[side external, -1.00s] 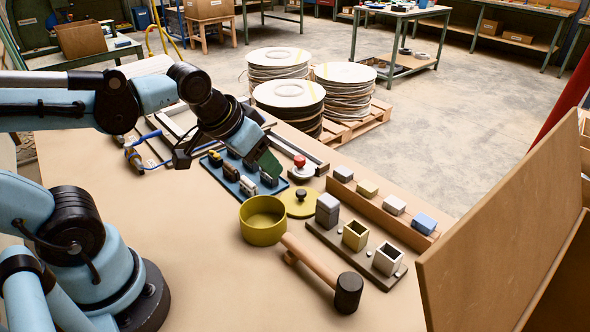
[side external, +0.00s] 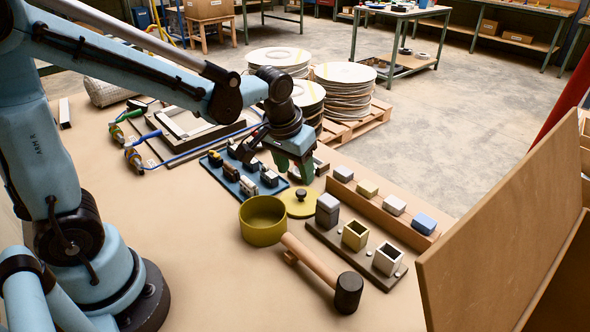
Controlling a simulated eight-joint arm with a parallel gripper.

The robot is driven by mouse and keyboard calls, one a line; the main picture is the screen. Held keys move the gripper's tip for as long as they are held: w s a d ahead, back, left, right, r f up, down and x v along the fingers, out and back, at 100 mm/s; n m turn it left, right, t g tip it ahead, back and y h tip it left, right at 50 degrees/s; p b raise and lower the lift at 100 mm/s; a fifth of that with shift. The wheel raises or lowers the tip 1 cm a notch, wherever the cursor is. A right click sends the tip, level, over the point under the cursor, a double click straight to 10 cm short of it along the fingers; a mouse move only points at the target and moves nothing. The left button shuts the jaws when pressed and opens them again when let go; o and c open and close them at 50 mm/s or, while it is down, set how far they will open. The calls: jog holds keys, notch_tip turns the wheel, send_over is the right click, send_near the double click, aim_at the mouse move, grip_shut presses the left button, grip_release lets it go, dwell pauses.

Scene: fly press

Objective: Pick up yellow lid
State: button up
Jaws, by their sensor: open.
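The yellow lid (side external: 297,206) is a flat disc with a dark knob (side external: 301,194) on top. It lies on the tan table just right of an open yellow pot (side external: 263,226), partly behind the pot's rim. My gripper (side external: 298,178) points down a little above and behind the lid. Its green fingers are open, with no object visible between them.
A wooden mallet (side external: 318,265) lies in front. The table's front left is clear.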

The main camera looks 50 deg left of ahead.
aim_at(301, 191)
jog(key=shift+a+x, duration=0.2)
jog(key=shift+x, duration=3.65)
jog(key=shift+w+r, duration=0.1)
jog(key=shift+w, duration=0.05)
grip_shut()
